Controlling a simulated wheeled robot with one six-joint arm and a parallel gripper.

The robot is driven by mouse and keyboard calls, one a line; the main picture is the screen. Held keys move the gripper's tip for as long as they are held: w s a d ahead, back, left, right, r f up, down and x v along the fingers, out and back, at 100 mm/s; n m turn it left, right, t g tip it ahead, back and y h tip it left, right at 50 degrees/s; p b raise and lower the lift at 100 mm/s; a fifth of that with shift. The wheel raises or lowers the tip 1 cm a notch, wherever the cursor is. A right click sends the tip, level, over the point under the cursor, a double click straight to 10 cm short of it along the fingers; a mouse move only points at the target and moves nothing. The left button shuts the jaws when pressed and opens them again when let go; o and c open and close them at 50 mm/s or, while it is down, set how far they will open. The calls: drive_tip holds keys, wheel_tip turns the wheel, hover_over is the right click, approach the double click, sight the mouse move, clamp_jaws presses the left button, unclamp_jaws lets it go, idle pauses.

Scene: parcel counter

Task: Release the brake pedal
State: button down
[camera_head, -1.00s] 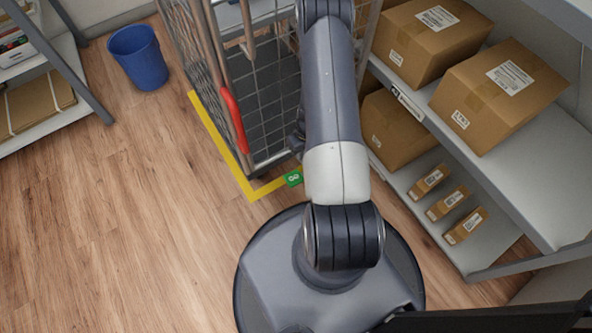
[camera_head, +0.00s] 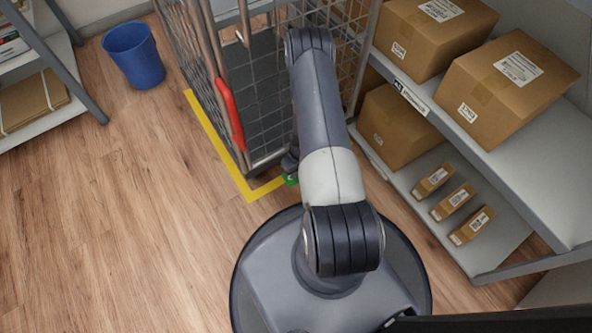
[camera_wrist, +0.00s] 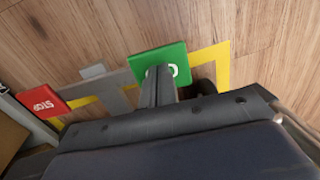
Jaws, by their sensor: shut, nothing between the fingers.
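The green pedal (camera_wrist: 160,62) with white lettering shows in the wrist view, low over the wood floor. A red pedal (camera_wrist: 44,104) marked STOP is to its left. In the head view only a sliver of the green pedal (camera_head: 291,181) shows at the cage's near corner; the red one is hidden behind my arm. My gripper (camera_wrist: 158,72) is shut and empty, its fingertips overlapping the near part of the green pedal in the wrist view. I cannot tell whether they touch it. In the head view the gripper is mostly hidden by my arm.
The wire roll cage (camera_head: 262,95) with a red handle (camera_head: 231,115) stands inside a yellow floor line (camera_head: 217,140). A shelf with cartons (camera_head: 508,82) and small parcels is close on the right. A blue bin (camera_head: 134,55) stands at back left. The left floor is clear.

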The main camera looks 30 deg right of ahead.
sight(291, 180)
drive_tip(key=shift+f, duration=0.15)
drive_tip(key=f+b, duration=0.1)
drive_tip(key=b, duration=0.1)
drive_tip(key=a+f+b, duration=0.1)
drive_tip(key=b, duration=0.1)
drive_tip(key=f+b, duration=0.1)
drive_tip(key=b, duration=0.2)
drive_tip(key=shift+a+f, duration=0.25)
drive_tip(key=shift+s+a, duration=0.1)
drive_tip(key=shift+s, duration=0.05)
wheel_tip(291, 180, up, 14)
drive_tip(key=a+p, duration=0.2)
drive_tip(key=p, duration=0.4)
drive_tip(key=shift+w+r, duration=0.2)
drive_tip(key=shift+w, duration=0.05)
drive_tip(key=f+b, duration=0.2)
drive_tip(key=f, duration=0.2)
drive_tip(key=d+f+b, duration=0.1)
drive_tip(key=f, duration=0.4)
drive_tip(key=d+f+b, duration=0.1)
drive_tip(key=f+b, duration=0.1)
drive_tip(key=f, duration=0.2)
drive_tip(key=shift+s+f+b, duration=0.1)
drive_tip(key=shift+f+b, duration=0.2)
drive_tip(key=shift+f, duration=0.05)
